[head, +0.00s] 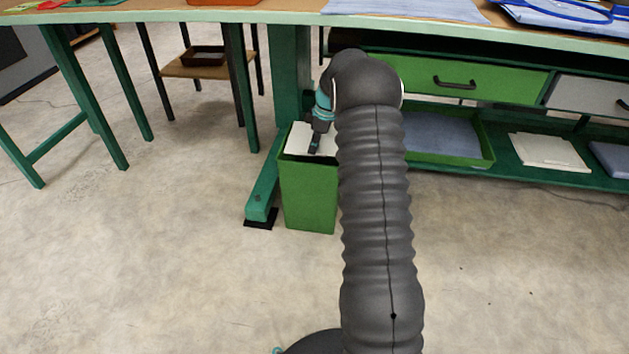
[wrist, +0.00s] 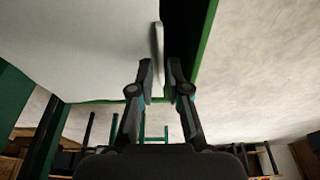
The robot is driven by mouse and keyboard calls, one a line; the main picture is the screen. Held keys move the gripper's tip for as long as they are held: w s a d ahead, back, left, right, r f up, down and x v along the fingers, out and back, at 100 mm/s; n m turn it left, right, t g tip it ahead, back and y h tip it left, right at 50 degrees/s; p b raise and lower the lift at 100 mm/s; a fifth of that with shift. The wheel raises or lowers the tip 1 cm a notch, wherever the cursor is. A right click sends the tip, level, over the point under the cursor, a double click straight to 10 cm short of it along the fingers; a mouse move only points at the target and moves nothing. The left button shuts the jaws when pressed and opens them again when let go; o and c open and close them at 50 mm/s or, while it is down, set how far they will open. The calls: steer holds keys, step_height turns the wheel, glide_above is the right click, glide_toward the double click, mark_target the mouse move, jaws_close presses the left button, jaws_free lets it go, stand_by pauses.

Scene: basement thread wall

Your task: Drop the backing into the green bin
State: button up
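The green bin (head: 309,195) stands on the floor beside the green table leg, left of my arm. A white sheet, seemingly the backing (head: 300,135), shows at its mouth, partly hidden by my gripper (head: 316,138). In the wrist view a broad pale sheet (wrist: 85,45) fills the upper left, and a thin pale strip (wrist: 158,45) stands between my fingertips (wrist: 162,72). My fingers are apart, with a dark gap between strip and right finger. The bin's green rim (wrist: 205,45) and dark inside show just right of them. How deep the backing sits is hidden.
The workbench (head: 280,15) spans above the bin. Right of my arm are a green drawer (head: 455,78), a green tray (head: 460,158) with a blue-grey sheet and a white stack (head: 548,151) on the low shelf. The floor in front is clear.

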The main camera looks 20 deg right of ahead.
steer(key=shift+o, duration=0.7)
